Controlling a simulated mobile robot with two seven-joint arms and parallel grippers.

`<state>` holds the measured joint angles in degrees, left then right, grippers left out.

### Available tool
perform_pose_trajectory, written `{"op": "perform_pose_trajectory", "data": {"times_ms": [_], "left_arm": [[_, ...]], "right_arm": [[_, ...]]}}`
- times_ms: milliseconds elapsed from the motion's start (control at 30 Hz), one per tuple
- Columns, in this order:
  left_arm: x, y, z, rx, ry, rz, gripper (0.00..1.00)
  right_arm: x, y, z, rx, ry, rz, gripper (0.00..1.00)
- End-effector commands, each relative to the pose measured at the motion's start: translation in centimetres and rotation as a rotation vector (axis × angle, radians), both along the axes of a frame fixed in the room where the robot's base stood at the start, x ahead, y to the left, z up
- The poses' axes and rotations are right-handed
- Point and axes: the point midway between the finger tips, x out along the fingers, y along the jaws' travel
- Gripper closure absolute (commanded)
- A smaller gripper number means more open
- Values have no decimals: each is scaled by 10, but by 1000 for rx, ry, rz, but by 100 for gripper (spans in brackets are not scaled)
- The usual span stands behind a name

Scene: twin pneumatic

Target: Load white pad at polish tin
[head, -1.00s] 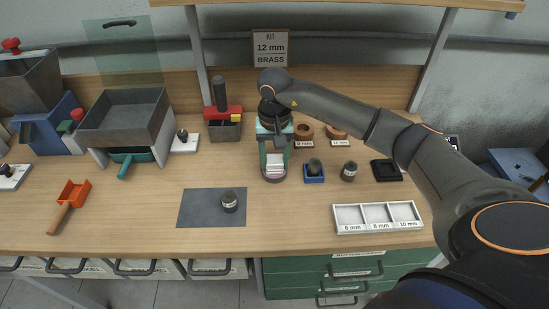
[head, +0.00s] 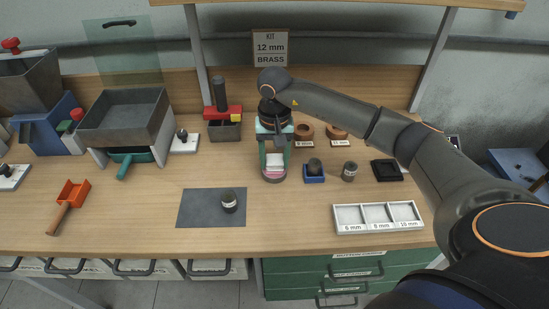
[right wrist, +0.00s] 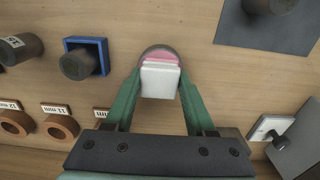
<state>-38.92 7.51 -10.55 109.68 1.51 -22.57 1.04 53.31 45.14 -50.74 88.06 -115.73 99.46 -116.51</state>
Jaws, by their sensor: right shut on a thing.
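The white pad (head: 275,160) is held between the green fingers of my right gripper (head: 275,165), which points down. The polish tin (head: 274,178), a low round tin with pink polish, stands on the bench under the pad. In the right wrist view the pad (right wrist: 160,82) covers part of the tin (right wrist: 150,51), and a strip of pink shows at the pad's far edge. The pad looks slightly above the polish, but I cannot tell whether they touch. My left gripper is out of view.
A blue holder with a dark knob (head: 315,173) and a dark cylinder (head: 350,172) stand right of the tin. A grey mat (head: 197,208) with another cylinder lies front left. A white sorting tray (head: 378,227) is front right. Copper rings (head: 304,131) sit behind.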

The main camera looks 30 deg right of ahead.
Motion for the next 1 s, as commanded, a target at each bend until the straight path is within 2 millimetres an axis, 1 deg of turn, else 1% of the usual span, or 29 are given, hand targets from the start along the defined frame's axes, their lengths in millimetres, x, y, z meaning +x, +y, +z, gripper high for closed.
{"op": "perform_pose_trajectory", "data": {"times_ms": [133,267,1000], "left_arm": [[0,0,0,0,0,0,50],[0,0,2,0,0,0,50],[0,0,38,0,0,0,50]], "right_arm": [[-1,0,-2,0,5,1,89],[-1,0,2,0,5,1,89],[0,0,62,0,1,0,89]]}}
